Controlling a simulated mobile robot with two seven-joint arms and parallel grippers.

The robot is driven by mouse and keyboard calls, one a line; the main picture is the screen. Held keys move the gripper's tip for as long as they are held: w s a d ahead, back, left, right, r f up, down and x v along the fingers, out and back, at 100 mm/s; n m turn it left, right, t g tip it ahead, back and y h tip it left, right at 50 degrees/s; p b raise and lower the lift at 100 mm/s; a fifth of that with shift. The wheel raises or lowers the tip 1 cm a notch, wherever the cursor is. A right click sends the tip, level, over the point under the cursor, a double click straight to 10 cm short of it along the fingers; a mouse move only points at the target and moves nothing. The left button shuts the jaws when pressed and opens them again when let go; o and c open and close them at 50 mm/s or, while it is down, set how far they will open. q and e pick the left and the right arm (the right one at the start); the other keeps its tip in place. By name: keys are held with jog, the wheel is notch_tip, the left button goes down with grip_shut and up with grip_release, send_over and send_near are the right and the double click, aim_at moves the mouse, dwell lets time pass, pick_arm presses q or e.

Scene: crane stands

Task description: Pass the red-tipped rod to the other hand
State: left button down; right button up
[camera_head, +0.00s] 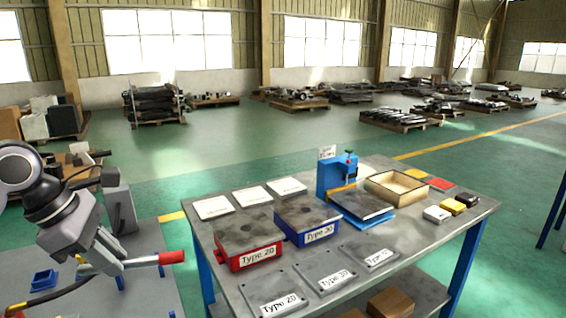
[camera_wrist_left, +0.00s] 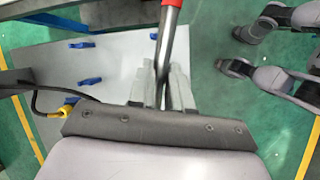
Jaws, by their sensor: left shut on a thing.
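The red-tipped rod (camera_head: 140,262) lies nearly level in the head view, its red end (camera_head: 172,257) pointing right. My left gripper (camera_head: 112,264) is shut on the rod's bare metal part and holds it over the grey surface at lower left. In the left wrist view the rod (camera_wrist_left: 167,52) runs up from between the fingers of my left gripper (camera_wrist_left: 163,88), with its red end cut off at the top edge.
A grey worktable (camera_head: 205,238) carries a red Type 20 box (camera_head: 248,255), a blue Type 30 box (camera_head: 308,237), a blue press (camera_head: 335,177) and an open tray (camera_head: 397,187). Blue holders (camera_wrist_left: 90,80) stand on the grey surface below the rod.

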pick_arm(q)
jog(key=s+d+f+m+g+y, duration=0.1)
jog(key=s+d+f+m+g, duration=0.1)
jog(key=m, duration=0.8)
jog(key=s+d+f+m+g, duration=0.3)
jog(key=d+f+m+g, duration=0.2)
jog(key=f+m, duration=0.4)
jog(key=shift+s+d+f+m+y+p, duration=0.25)
jog(key=shift+d+m+y+p, duration=0.15)
jog(key=shift+m, duration=0.4)
jog(key=shift+r, duration=0.1)
